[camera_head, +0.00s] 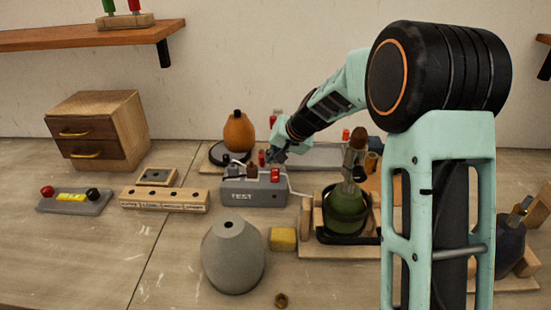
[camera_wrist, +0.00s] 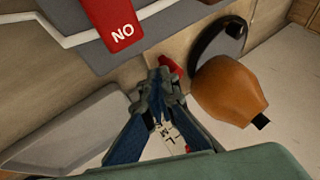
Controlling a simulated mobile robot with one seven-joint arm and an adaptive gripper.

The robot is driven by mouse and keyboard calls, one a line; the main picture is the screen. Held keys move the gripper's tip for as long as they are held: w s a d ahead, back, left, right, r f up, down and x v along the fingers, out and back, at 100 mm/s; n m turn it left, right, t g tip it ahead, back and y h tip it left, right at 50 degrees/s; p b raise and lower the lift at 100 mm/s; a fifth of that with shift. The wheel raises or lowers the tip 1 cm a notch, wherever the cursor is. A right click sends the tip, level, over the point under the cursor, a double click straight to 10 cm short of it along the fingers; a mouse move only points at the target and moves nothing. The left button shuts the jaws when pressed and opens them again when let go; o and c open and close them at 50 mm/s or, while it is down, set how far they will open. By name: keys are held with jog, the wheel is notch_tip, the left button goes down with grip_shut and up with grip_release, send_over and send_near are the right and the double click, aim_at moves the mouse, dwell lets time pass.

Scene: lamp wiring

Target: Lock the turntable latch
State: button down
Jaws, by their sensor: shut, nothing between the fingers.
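The turntable (camera_head: 219,155) is a black disc on a board behind the TEST box, with an orange gourd-shaped body (camera_head: 239,133) at it. In the wrist view the black disc (camera_wrist: 207,45) and the orange body (camera_wrist: 228,90) are at the upper right. A small red part (camera_head: 262,158), perhaps the latch handle, is right of the turntable; a red piece (camera_wrist: 170,66) also shows just beyond my fingertips in the wrist view. My gripper (camera_head: 273,156) is shut and empty, close to this red part; contact cannot be told. The latch's position is unclear.
The grey TEST box (camera_head: 253,188) with a red switch stands in front of my gripper. A green bottle-like body (camera_head: 346,208) in a black holder is to the right. A grey cone (camera_head: 233,255) and yellow block (camera_head: 283,239) stand in front. Front-left table is clear.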

jog(key=shift+s+a, duration=0.1)
jog(key=shift+a, duration=0.25)
dwell(0.4)
jog(key=v, duration=1.2)
jog(key=shift+d, duration=0.1)
